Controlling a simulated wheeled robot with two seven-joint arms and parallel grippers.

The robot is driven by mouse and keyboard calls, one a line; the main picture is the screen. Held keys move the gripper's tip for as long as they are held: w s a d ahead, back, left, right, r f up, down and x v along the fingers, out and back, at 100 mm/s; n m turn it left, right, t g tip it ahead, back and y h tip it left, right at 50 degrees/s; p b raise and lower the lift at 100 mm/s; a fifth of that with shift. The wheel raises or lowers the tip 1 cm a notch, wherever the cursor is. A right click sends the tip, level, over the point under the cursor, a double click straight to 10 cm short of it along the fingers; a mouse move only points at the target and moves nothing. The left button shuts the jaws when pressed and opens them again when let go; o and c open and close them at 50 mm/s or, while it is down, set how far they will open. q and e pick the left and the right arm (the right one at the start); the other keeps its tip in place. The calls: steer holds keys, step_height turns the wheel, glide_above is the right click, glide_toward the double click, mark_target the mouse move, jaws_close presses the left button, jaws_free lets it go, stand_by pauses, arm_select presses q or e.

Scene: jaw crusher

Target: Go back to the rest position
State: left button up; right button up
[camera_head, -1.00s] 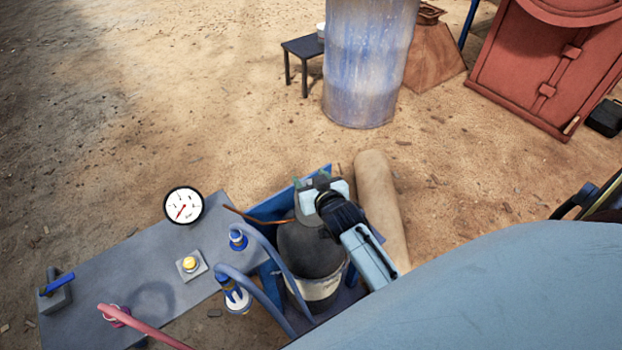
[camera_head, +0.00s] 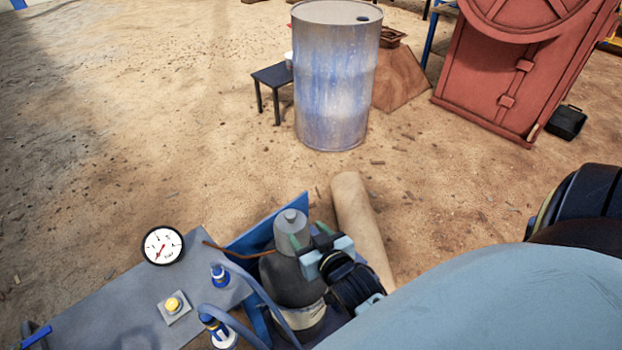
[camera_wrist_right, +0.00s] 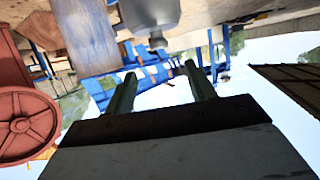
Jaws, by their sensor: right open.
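My right gripper (camera_head: 308,235) is at the lower middle of the head view, beside the top of a dark grey cylinder with a lighter grey cap (camera_head: 291,235). Its jaws are open, and I see nothing between them. In the right wrist view the two greenish fingers (camera_wrist_right: 160,75) stand apart, and a grey cylinder with a small knob (camera_wrist_right: 150,14) hangs at the top edge, beyond them. I cannot tell whether the gripper touches the cylinder. My left gripper is not in view.
A grey bench (camera_head: 110,300) carries a round gauge (camera_head: 163,246), a yellow button (camera_head: 173,304) and blue hose fittings (camera_head: 220,275). A beige roll (camera_head: 358,225) lies right of the cylinder. A blue-grey drum (camera_head: 335,85) and red machine (camera_head: 510,70) stand farther back; open dirt lies between.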

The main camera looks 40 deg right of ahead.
steer(key=shift+s+a+r, duration=0.1)
steer(key=shift+s+r, duration=0.1)
steer(key=shift+s, duration=0.35)
steer(key=s+a+f+n+g+y, duration=0.15)
steer(key=s+f, duration=0.25)
steer(key=f, duration=0.5)
steer(key=s+a+f+n+g, duration=0.1)
steer(key=s+a+f+g, duration=0.3)
steer(key=f, duration=0.5)
steer(key=s+a+f+n+g+y, duration=0.1)
steer(key=s+f+g, duration=0.1)
steer(key=s+f, duration=0.5)
steer(key=s+d+f+g, duration=0.2)
steer(key=s+f, duration=0.4)
steer(key=s, duration=0.3)
steer(key=s+d+f+n+g, duration=0.1)
steer(key=s+d+f+g, duration=0.1)
steer(key=s+f, duration=0.4)
steer(key=s+g, duration=0.1)
steer(key=s, duration=0.2)
steer(key=shift+f, duration=0.1)
